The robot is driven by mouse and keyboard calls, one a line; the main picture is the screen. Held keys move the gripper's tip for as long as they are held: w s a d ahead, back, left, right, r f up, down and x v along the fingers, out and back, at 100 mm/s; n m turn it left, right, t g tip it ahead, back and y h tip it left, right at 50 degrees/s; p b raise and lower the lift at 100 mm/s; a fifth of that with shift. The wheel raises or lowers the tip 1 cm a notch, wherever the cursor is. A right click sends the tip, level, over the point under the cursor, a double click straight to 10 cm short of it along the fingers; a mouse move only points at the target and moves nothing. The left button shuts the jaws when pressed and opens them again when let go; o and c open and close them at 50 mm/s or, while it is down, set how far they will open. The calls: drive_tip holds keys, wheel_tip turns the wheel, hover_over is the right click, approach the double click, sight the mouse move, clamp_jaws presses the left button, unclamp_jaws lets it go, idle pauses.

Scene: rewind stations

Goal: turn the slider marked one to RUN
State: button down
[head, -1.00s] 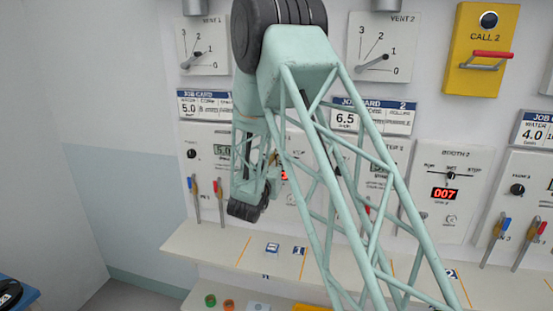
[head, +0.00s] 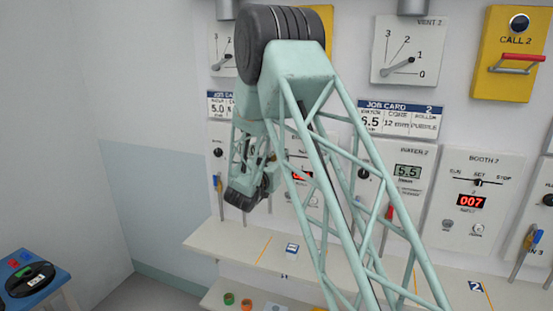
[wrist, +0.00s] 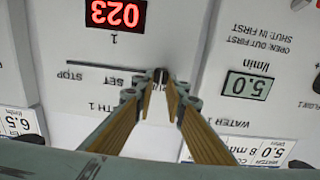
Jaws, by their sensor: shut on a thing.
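The slider marked one (wrist: 161,75) is a small dark knob on the Booth 1 panel (wrist: 215,30), which appears upside down in the wrist view. Its track (wrist: 100,67) runs from STOP at the picture's left past SET. The knob stands right of SET, at the track's right end. The RUN label there is mostly hidden by my fingers. My gripper (wrist: 160,92) is shut on the knob, one fingertip at each side. In the head view my arm hides the slider and most of the Booth 1 panel (head: 297,205).
A red 023 display (wrist: 116,14) and a Water 1 display reading 5.0 (wrist: 247,86) are close by. In the head view a shelf (head: 225,243) runs below the panels. The Booth 2 slider (head: 478,182) stands at SET. A blue stool (head: 35,285) is at far left.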

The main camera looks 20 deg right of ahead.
drive_tip(key=shift+w+a, duration=0.1)
drive_tip(key=shift+a, duration=0.05)
drive_tip(key=c, duration=2.6)
unclamp_jaws()
drive_tip(key=shift+a, duration=0.1)
drive_tip(key=v, duration=1.2)
drive_tip(key=shift+r+y, duration=0.2)
drive_tip(key=shift+y, duration=0.1)
